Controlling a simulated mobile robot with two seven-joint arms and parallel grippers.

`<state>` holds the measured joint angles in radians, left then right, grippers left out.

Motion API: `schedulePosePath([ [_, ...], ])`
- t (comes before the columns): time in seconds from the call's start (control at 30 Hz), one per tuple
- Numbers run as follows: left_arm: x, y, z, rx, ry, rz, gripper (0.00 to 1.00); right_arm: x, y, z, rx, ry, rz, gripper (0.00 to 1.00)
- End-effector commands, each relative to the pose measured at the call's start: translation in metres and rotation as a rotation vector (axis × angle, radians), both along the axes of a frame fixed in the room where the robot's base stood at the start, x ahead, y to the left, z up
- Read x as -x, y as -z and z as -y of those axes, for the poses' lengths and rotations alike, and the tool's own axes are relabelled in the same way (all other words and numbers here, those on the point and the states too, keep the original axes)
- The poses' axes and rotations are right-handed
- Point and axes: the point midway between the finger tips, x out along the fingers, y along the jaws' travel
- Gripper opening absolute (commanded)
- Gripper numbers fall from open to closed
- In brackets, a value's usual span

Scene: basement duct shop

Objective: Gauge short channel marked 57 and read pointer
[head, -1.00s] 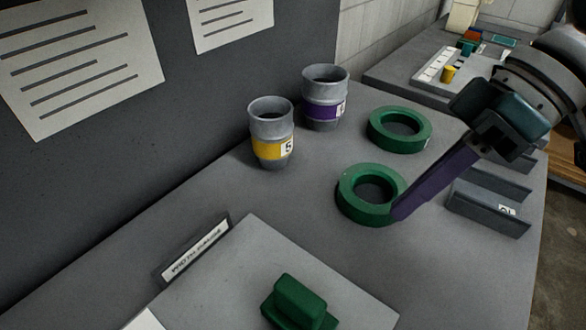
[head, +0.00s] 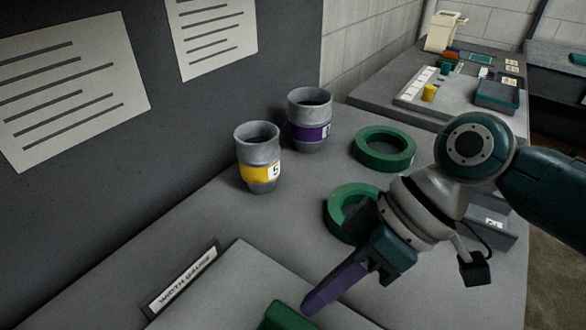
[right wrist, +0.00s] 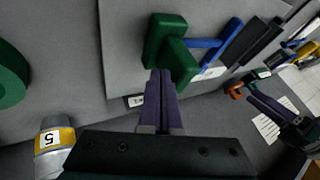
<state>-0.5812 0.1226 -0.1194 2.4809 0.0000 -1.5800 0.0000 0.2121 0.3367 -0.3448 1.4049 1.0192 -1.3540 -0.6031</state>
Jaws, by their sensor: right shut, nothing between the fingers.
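My right gripper (head: 308,306) is shut and empty, its purple fingers pointing down at the width gauge plate (head: 238,262). The gauge's green block (head: 285,317) is cut off at the bottom edge. In the right wrist view the fingertips (right wrist: 160,76) overlap the green block (right wrist: 166,38); I cannot tell whether they touch. A blue pointer-like part (right wrist: 222,44) lies beside it. A grey channel (head: 493,224) shows behind my right arm; its label is too small to read. No 57 is legible. A purple-fingered gripper, apparently my left (right wrist: 266,104), shows in the right wrist view.
A yellow-banded cup (head: 259,160) marked 5 and a purple-banded cup (head: 309,122) stand at the back. Two green rings (head: 385,149) lie right of them, the nearer (head: 340,205) partly hidden by my gripper. Another bench (head: 375,93) with trays stands behind.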

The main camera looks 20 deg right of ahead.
Motion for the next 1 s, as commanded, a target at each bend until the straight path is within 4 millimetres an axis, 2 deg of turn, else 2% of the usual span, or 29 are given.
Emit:
schedulePosePath([
  [0.47,0.000,-0.005,0.002,0.008,-0.005,0.001,0.65,0.005,-0.001,-0.006,0.000,0.001,-0.001,0.00],
  [0.57,0.000,-0.016,0.002,0.008,-0.005,0.000,0.65,0.015,-0.004,-0.018,-0.001,-0.003,-0.005,0.00],
  [0.73,-0.001,-0.039,0.002,0.007,-0.003,0.001,0.65,0.044,-0.006,-0.055,-0.005,-0.005,-0.008,0.00],
  [0.9,0.000,-0.049,0.001,0.001,-0.001,0.001,0.65,0.064,-0.003,-0.082,-0.004,-0.002,-0.005,0.00],
  [1.0,0.000,-0.051,0.000,0.000,0.001,0.001,0.65,0.070,-0.001,-0.089,-0.004,-0.001,-0.003,0.00],
])
